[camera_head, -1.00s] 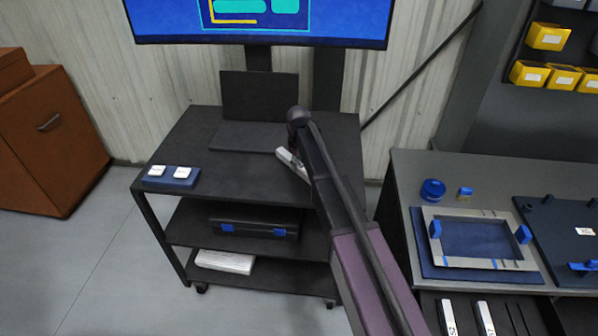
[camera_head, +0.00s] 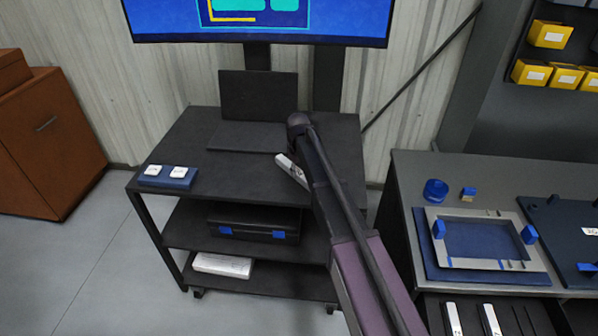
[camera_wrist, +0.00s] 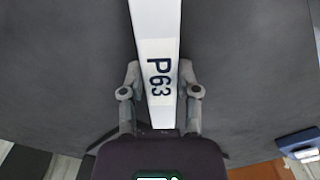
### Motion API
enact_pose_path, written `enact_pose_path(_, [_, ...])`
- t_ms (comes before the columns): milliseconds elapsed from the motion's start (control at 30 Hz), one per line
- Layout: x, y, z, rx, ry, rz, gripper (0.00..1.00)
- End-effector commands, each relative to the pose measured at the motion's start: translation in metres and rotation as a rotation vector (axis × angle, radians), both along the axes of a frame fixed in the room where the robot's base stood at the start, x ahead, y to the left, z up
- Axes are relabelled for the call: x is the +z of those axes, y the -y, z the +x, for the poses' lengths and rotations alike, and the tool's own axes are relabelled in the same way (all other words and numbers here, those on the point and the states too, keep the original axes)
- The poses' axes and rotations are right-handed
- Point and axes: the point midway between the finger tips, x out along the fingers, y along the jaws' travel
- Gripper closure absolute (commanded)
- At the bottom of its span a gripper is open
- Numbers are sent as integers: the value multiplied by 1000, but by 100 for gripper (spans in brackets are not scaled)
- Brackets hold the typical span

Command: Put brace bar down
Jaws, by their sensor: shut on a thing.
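The brace bar (camera_wrist: 157,40) is a white bar marked "P63" in the wrist view. My gripper (camera_wrist: 159,82) is shut on it, one finger on each side. In the head view the bar's white end (camera_head: 291,170) shows beside my arm, over the top of the dark cart (camera_head: 232,178). My arm hides the rest of the bar and the gripper there. I cannot tell whether the bar touches the cart top.
A blue block with two white pieces (camera_head: 167,176) sits at the cart's left front. A dark laptop-like stand (camera_head: 257,98) is at the back. The workbench (camera_head: 410,172) with a frame fixture (camera_head: 440,262) stands at right. The cart top's middle is clear.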

Motion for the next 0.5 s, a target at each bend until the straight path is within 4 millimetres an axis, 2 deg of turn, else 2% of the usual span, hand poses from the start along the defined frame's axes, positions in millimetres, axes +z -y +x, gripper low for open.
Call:
enact_pose_path(33, [-2, 0, 0, 0, 0, 0, 55])
enact_pose_path(133, [-1, 0, 0, 0, 0, 0, 25])
enact_pose_path(500, [-1, -1, 0, 1, 0, 0, 24])
